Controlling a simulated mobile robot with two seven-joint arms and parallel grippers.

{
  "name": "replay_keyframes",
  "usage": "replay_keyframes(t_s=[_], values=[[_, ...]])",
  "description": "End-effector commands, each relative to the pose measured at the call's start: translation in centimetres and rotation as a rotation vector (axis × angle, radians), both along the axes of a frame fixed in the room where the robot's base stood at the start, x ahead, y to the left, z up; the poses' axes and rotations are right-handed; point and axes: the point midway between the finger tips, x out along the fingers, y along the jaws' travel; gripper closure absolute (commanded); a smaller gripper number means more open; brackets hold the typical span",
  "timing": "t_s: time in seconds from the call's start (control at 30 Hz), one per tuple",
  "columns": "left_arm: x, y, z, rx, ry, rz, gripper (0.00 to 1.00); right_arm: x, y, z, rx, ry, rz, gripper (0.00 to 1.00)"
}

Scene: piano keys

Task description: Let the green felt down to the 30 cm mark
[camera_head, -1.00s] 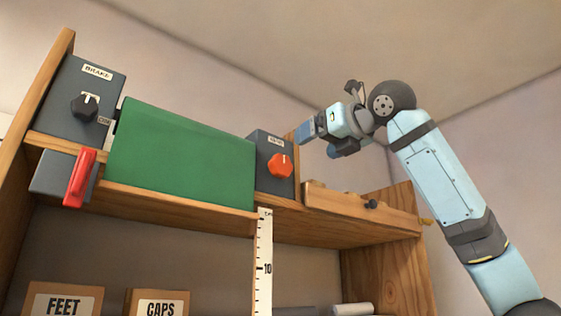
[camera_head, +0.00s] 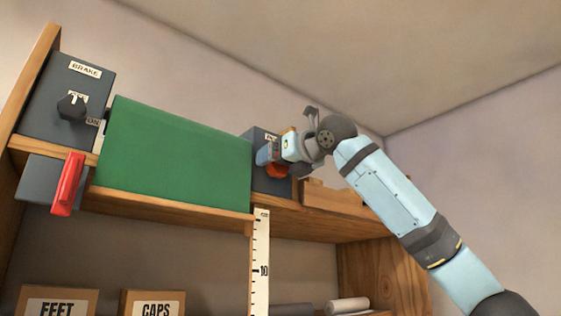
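The green felt (camera_head: 175,155) hangs as a flat sheet in front of the shelf, its lower edge near the top of the white ruler (camera_head: 261,262). The ruler's 10 mark shows; the 30 mark is out of view. A grey box with a BRAKE label (camera_head: 66,98) and a black knob (camera_head: 71,107) is at the left. A red lever (camera_head: 67,184) sits below it. My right gripper (camera_head: 264,156) is in front of the right grey box (camera_head: 257,182), over its orange-red knob (camera_head: 277,170), which is mostly hidden. Whether the fingers touch or grip it cannot be seen. My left gripper is not in view.
Boxes labelled FEET (camera_head: 58,302) and CAPS (camera_head: 152,303) stand on the lower shelf. A pale roll (camera_head: 347,306) lies at the lower right.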

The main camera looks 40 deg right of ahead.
Motion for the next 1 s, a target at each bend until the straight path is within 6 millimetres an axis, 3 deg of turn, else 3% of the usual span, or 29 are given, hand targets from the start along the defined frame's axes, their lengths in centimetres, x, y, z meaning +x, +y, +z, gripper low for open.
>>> replay_keyframes(t_s=[0.03, 0.2, 0.57, 1.0], values=[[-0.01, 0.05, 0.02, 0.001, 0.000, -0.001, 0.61, 0.00, 0.02, 0.00, 0.000, 0.000, 0.000, 0.22], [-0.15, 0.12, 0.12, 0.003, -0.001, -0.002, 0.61, -0.02, 0.02, 0.01, 0.000, 0.000, 0.000, 0.60], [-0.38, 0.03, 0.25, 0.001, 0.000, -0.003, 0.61, 0.03, 0.03, -0.04, 0.046, 0.005, 0.002, 0.60], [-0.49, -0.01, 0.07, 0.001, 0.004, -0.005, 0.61, 0.06, -0.09, -0.09, 0.374, 0.031, 0.003, 0.60]])
